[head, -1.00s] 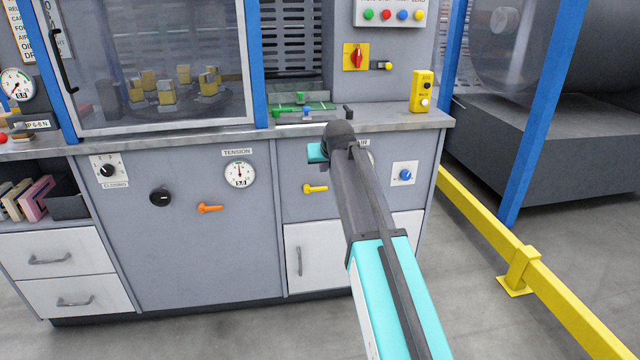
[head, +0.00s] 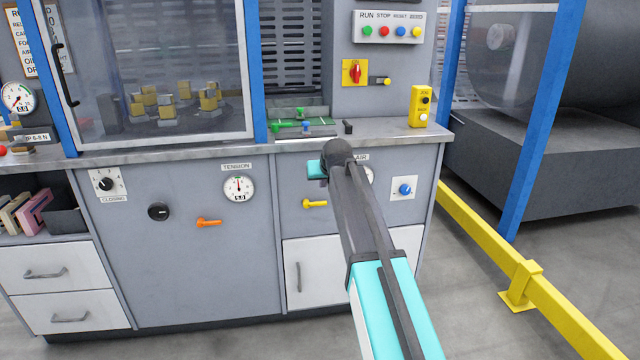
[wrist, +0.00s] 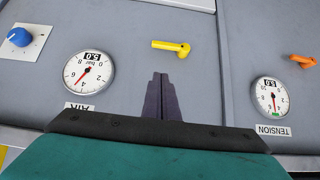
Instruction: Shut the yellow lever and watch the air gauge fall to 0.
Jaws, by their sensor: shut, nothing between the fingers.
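The yellow lever (head: 315,203) lies horizontal on the grey cabinet front; it also shows in the wrist view (wrist: 172,47), which is upside down. The air gauge (wrist: 89,77) is a round white dial with a red needle and a readout of 5.0 bar. In the head view my arm covers most of this gauge (head: 370,175). My gripper (wrist: 162,80) is shut and empty.
An orange lever (head: 209,222) and a tension gauge (head: 239,188) reading 5.0 are on the panel to the left. A blue knob (head: 404,189) is to the right. The worktop edge (head: 210,148) juts above the panel. A yellow rail (head: 490,240) runs at the right.

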